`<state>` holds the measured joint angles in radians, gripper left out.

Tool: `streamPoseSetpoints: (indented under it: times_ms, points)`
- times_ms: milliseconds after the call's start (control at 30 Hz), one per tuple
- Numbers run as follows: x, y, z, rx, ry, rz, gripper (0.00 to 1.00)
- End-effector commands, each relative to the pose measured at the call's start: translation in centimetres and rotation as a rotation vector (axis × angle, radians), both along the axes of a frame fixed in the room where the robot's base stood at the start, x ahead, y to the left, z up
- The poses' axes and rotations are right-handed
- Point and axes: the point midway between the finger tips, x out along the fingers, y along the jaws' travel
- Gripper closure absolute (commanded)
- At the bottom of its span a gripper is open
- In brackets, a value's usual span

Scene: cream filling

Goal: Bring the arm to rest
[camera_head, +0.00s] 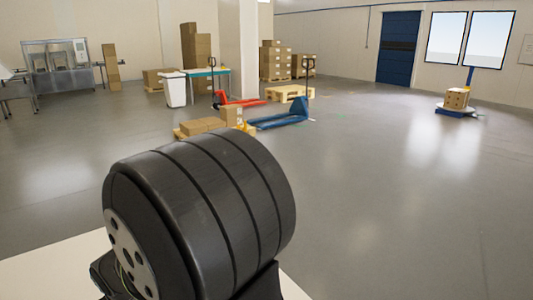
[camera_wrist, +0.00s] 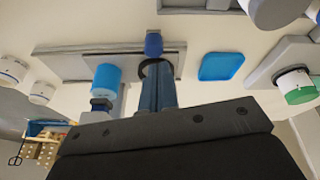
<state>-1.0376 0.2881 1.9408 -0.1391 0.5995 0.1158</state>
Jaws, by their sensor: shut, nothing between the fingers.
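My gripper (camera_wrist: 157,66) shows in the wrist view, its dark body across the bottom and its two narrow blue-grey fingers together, pointing up the picture. They are shut and hold nothing. The fingertips appear in front of a dark ring on a grey plate (camera_wrist: 66,64); I cannot tell how far apart they are. In the head view a large black part of my own arm fills the lower middle, and the gripper is out of sight there.
In the wrist view, a light blue cylinder (camera_wrist: 106,77) is left of the fingers, a dark blue piece (camera_wrist: 153,44) beyond them, a blue square (camera_wrist: 222,66) right, and a green-and-white jar (camera_wrist: 298,88) far right. Pallet jacks (camera_head: 285,115) and boxes stand across the room.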

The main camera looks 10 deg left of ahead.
Motion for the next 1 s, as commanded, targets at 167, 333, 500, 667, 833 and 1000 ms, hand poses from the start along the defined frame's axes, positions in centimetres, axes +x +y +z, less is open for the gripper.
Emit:
streamPoseSetpoints:
  times_ms: [167,333,500,667,833,1000]
  points:
    - [-0.1,-1.7,0.4,-0.073,0.018,0.086,1.00]
    - [-0.4,-3.3,0.8,-0.138,0.044,0.175,1.00]
    - [-0.8,-4.9,1.3,-0.195,0.077,0.270,1.00]
    - [-1.3,-6.2,1.8,-0.239,0.113,0.358,1.00]
    - [-1.8,-7.2,2.2,-0.266,0.146,0.431,1.00]
    - [-2.0,-7.7,2.4,-0.279,0.162,0.470,1.00]
